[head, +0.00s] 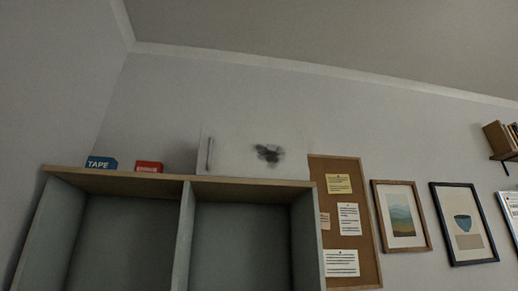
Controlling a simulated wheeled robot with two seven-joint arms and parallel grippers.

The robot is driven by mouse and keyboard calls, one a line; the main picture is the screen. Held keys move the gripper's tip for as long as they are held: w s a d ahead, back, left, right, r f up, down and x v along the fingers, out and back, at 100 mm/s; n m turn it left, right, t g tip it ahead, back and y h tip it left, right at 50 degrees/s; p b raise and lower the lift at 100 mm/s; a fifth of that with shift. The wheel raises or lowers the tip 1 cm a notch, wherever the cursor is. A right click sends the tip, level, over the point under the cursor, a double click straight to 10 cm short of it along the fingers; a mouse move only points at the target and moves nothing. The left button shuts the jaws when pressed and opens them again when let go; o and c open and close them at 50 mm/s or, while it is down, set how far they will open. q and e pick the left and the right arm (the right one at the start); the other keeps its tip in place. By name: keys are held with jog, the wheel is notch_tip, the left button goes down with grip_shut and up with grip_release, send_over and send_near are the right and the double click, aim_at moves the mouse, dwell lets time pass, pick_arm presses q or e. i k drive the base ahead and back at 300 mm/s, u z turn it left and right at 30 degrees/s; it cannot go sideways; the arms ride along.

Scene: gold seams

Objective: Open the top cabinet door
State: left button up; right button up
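A pale, nearly wall-coloured cabinet (230,163) shows above the right half of a wooden shelf unit (130,182). Its front looks like a flat, shut door, but its edges are faint against the wall. A thin upright handle (209,153) is at the door's left side. A dark blurred patch (268,153) shows on or in front of the door; I cannot tell what it is. Neither of my grippers is in view.
A blue box marked TAPE (101,163) and a red box (149,167) stand on the shelf unit's top at left. A corkboard (326,175) with notes and framed pictures (401,216) hang on the wall at right. The shelf unit's two visible bays look empty.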

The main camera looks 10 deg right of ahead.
aim_at(228, 147)
jog(key=u, duration=0.35)
jog(key=i, duration=0.5)
jog(key=z, duration=1.6)
